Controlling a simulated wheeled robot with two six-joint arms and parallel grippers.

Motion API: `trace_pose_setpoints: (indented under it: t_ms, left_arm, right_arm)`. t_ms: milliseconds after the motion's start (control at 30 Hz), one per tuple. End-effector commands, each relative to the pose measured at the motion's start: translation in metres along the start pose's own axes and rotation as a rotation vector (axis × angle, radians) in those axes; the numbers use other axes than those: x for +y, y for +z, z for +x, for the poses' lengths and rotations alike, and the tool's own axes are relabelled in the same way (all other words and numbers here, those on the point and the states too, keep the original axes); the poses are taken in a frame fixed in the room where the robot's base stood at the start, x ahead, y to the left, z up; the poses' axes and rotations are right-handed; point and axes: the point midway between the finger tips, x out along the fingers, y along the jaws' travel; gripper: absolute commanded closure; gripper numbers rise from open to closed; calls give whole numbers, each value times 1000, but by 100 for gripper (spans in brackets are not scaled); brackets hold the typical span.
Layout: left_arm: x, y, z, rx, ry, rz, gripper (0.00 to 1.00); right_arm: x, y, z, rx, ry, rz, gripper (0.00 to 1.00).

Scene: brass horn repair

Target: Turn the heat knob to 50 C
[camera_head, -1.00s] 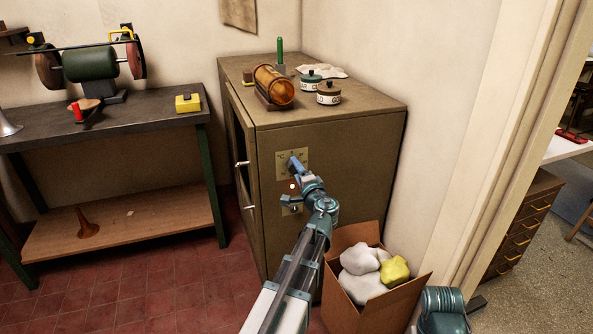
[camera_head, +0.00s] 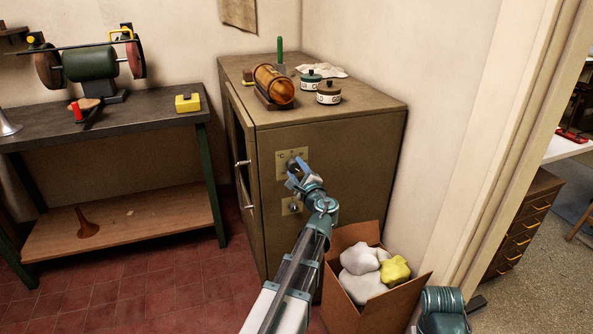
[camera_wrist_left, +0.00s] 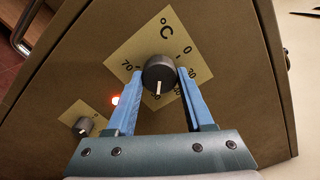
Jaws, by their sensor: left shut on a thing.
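The heat knob (camera_wrist_left: 160,74) is round and dark with a white pointer line. It sits on a tan dial plate (camera_wrist_left: 205,72) marked °C on the front of the brown cabinet (camera_head: 350,135). My left gripper (camera_head: 296,166) reaches the knob. In the left wrist view its blue fingers (camera_wrist_left: 160,75) stand on either side of the knob, shut on it. The pointer points towards the bottom of that view, between the fingers. The 0 is at upper right and 70 at left; the numbers near the pointer are partly covered and too small to read surely. My right gripper is not in view.
A smaller knob (camera_wrist_left: 83,125) on its own plate and a lit red lamp (camera_wrist_left: 115,101) are close by. A cardboard box (camera_head: 375,300) with cloths stands at the cabinet's right.

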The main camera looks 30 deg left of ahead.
Motion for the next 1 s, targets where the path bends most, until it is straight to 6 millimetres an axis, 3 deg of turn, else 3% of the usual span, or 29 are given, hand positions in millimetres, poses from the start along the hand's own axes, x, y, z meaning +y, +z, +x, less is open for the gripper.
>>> trace_pose_setpoints:
  t_ms: [567, 600, 767, 1000]
  left_arm:
    - [1, -1, -1, 3, 1, 28, 100]
    - [1, -1, -1, 3, 1, 28, 46]
    - [1, 0, -1, 2, 1, 28, 19]
    - [0, 0, 0, 1, 0, 29, 19]
  right_arm:
    - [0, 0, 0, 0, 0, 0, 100]
    - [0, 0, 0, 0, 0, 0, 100]
    - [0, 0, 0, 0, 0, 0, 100]
    - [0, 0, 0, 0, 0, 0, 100]
